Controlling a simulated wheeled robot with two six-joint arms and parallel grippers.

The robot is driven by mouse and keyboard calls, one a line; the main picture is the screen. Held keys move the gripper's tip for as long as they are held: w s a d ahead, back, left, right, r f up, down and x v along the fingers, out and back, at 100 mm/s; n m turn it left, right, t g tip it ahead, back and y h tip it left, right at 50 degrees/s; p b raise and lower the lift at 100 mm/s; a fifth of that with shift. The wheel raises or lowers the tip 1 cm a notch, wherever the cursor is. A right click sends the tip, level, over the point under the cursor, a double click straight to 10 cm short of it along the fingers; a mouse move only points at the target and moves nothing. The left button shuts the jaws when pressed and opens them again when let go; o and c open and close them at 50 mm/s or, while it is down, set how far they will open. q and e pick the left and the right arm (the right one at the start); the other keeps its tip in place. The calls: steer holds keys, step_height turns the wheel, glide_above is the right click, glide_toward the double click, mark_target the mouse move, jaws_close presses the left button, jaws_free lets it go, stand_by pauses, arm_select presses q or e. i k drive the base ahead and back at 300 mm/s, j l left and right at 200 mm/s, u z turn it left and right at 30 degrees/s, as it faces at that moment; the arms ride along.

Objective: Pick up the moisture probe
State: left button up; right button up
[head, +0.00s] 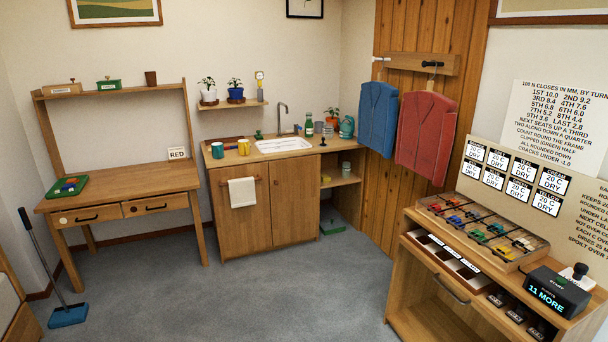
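A small upright item with a pale dial-like head and a yellow lower part (260,85) stands at the right end of the small wall shelf (232,104), beside two potted plants. It looks like the moisture probe, but it is too small to be sure. Neither of my grippers is in view.
A sink cabinet (255,210) stands below the shelf, with mugs, a tap and bottles on top. A wooden desk (130,185) is at left. A workbench with a clip frame (482,232) and a black counter box (557,292) is at right.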

mark_target(260, 75)
steer(key=i, duration=3.75)
